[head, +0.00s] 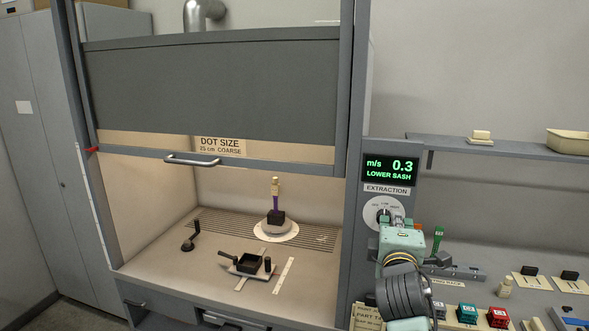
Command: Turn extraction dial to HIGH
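The extraction dial (377,208) is a round white plate with a dark knob, on the grey post right of the fume hood, under the EXTRACTION label (387,190). Its lettering is too small to read surely, and its lower right part is hidden. My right gripper (386,219) is right at the dial, its teal body covering that part. Its fingertips are hard to make out, so I cannot tell whether it touches or grips the knob. The display (390,170) above reads m/s 0.3 and LOWER SASH in green. My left gripper is not in view.
The hood sash (215,90) is raised, with a handle (192,160) on its lower edge. Coloured blocks (467,313) and cards crowd the right bench; a shelf (500,147) hangs above.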

